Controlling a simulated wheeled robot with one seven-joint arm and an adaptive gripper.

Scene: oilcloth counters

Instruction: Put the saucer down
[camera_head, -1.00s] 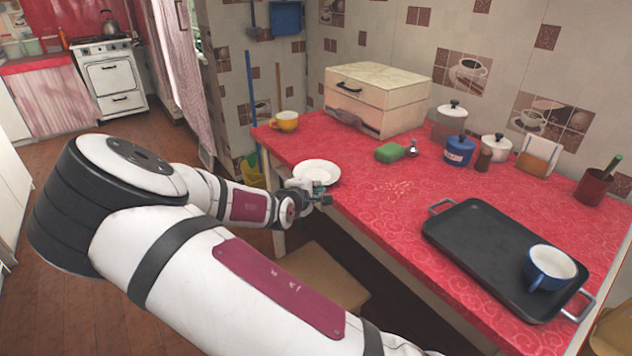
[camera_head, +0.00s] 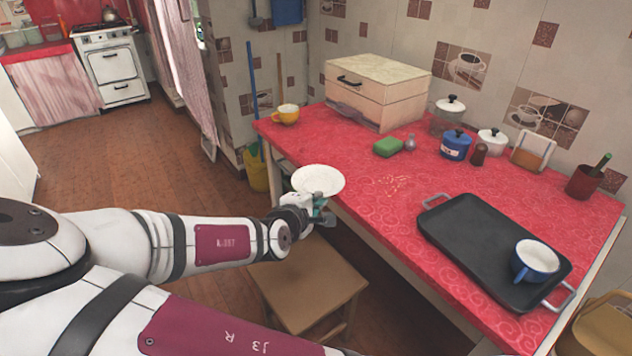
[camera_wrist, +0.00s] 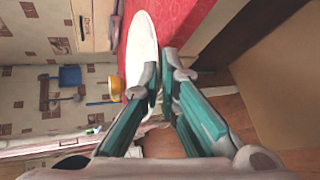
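The white saucer (camera_head: 318,179) is roughly level at the front left edge of the red counter (camera_head: 375,205). In the picture part of it overlaps the counter and part reaches past the edge. My gripper (camera_head: 318,212) is at its near rim, with the fingers closed on the rim. In the wrist view the saucer (camera_wrist: 141,45) shows as a narrow white oval running behind and between the teal fingers (camera_wrist: 165,78). I cannot see clearly whether its underside touches the counter.
A stool (camera_head: 308,285) stands below.

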